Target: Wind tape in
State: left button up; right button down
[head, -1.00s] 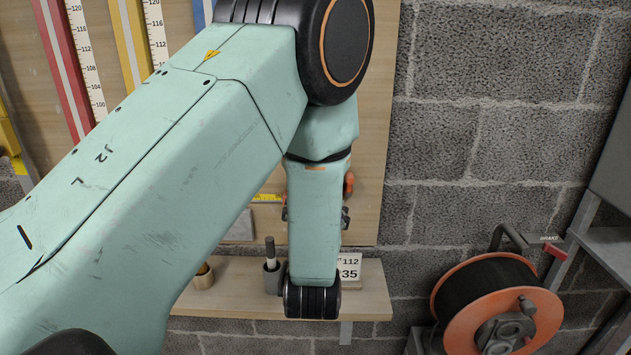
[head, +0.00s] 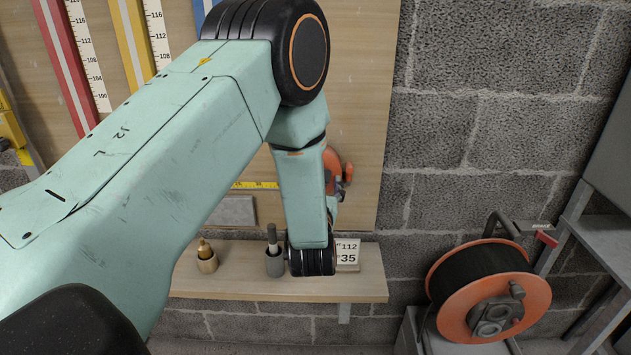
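A yellow tape (head: 255,185) with dark marks lies level across the wooden board, its right part hidden behind my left arm. An orange round tape reel (head: 333,160) with a grey and orange crank shows just right of my forearm; its left part is covered. My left arm comes in from the left and bends down in front of the board, and its dark wrist joint stands in front of the shelf. The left gripper is not visible, so what it holds cannot be seen. My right gripper is not in view.
A wooden shelf (head: 350,287) carries a brass-coloured piece in a cup (head: 207,257), a grey holder with a dark-handled tool (head: 274,260) and a number card (head: 347,253). A large orange cable reel (head: 525,297) stands at the lower right, beside a grey metal frame (head: 575,225).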

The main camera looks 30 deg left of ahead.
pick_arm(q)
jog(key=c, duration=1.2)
